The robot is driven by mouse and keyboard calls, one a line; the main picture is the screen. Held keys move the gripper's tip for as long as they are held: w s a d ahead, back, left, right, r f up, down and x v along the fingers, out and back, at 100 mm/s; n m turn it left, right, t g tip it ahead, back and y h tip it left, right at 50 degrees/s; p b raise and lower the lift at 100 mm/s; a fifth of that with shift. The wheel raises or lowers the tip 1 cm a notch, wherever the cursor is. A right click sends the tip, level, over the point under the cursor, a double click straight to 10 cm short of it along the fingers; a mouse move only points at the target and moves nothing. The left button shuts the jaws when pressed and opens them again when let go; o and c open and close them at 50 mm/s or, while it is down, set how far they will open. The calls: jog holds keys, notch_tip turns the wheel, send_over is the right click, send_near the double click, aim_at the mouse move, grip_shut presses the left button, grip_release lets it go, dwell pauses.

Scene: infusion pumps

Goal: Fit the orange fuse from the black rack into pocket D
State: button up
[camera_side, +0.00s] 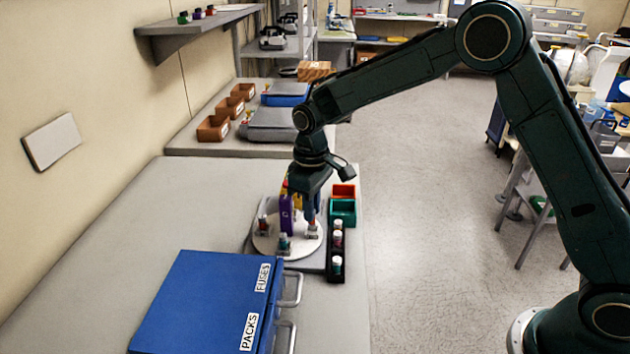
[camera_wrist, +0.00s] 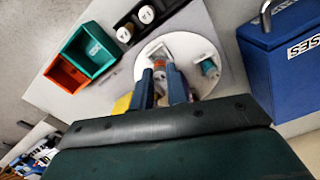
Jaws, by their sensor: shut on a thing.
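My gripper (camera_side: 311,217) points down over the right part of a round white plate (camera_side: 268,247). In the wrist view its two blue fingers (camera_wrist: 162,80) are closed on the orange fuse (camera_wrist: 160,65), which is mostly hidden between them. The fuse's lower end (camera_side: 312,228) shows just above or in a grey holder on the plate; I cannot tell how deep it sits. The black rack (camera_side: 337,277) stands right of the plate with several capped fuses in a row; it also shows in the wrist view (camera_wrist: 133,24). No pocket letter D is readable.
Other fuses stand on the plate, a teal one (camera_wrist: 209,68) and a red one (camera_side: 263,222). A purple block (camera_side: 287,214) is close beside the gripper. Green (camera_side: 342,212) and orange (camera_side: 344,191) bins stand behind the rack. A blue cabinet (camera_side: 200,295) is in front.

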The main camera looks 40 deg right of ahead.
jog(key=shift+f, duration=1.05)
dwell(0.4)
jog(key=o, duration=0.4)
jog(key=shift+o, duration=0.2)
jog(key=shift+r, duration=0.2)
jog(key=shift+r, duration=0.9)
jog(key=o, duration=0.6)
jog(key=shift+c, duration=0.2)
jog(key=shift+r, duration=0.15)
